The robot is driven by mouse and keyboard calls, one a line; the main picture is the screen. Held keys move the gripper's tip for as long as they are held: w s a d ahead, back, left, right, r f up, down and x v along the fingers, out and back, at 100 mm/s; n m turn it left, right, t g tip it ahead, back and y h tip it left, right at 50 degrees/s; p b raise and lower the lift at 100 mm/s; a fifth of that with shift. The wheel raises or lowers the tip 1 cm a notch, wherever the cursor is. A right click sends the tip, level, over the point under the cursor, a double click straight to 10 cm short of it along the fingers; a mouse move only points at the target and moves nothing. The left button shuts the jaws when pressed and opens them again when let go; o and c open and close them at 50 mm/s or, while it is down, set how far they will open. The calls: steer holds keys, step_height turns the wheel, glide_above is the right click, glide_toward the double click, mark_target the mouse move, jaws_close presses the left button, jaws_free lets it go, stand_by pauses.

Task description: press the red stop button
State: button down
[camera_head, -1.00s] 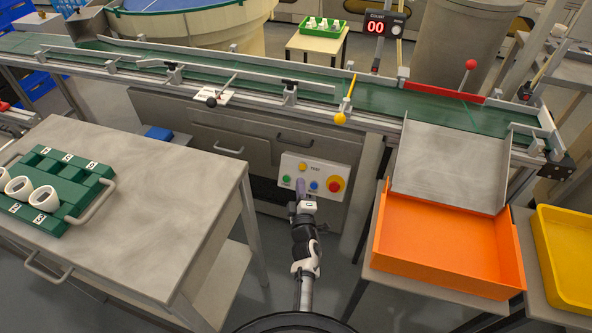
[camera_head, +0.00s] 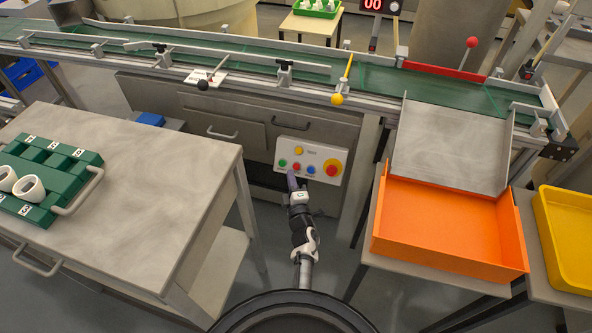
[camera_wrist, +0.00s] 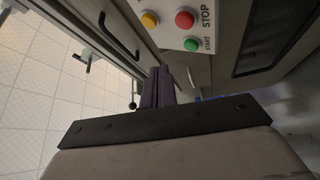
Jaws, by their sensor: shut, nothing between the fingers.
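The red stop button (camera_wrist: 184,19) sits on a pale panel (camera_wrist: 207,7), with "STOP" printed beside it in the wrist view. In the head view the small red button (camera_head: 297,167) is between a green button (camera_head: 283,163) and a blue one (camera_head: 311,170). The green button marked "START" is just below the stop button in the wrist view (camera_wrist: 191,44). My gripper (camera_head: 291,177) is shut and empty, its purple fingers close in front of the panel, just below the green and red buttons in the head view. In the wrist view the fingers (camera_wrist: 160,75) appear apart from the buttons.
A yellow button (camera_head: 299,151) and a larger red button with a yellow ring (camera_head: 332,169) share the panel. A metal table (camera_head: 140,190) stands left, an orange tray (camera_head: 450,240) right. The green conveyor (camera_head: 230,62) runs above the panel.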

mark_target(296, 167)
steer(key=shift+w+d+f+b, duration=0.2)
steer(key=shift+w+f+b, duration=0.25)
steer(key=shift+w, duration=0.25)
steer(key=shift+w+d+f+b, duration=0.25)
steer(key=shift+w+f+b, duration=0.15)
steer(key=shift+w, duration=0.25)
steer(key=shift+w+d+f+b, duration=0.2)
steer(key=shift+w+f+b, duration=0.15)
steer(key=shift+w+b, duration=0.25)
steer(key=shift+w+f, duration=0.1)
steer(key=shift+w, duration=0.05)
stand_by(0.5)
steer(key=shift+w+d+f, duration=0.1)
steer(key=shift+w, duration=0.15)
steer(key=shift+w+d+f+b, duration=0.1)
steer(key=shift+w+f+b, duration=0.15)
steer(key=shift+b, duration=0.35)
stand_by(0.3)
steer(key=shift+r, duration=0.1)
steer(key=shift+s+a+r+p, duration=0.2)
steer(key=shift+s+r+p, duration=0.15)
steer(key=shift+s+p, duration=0.25)
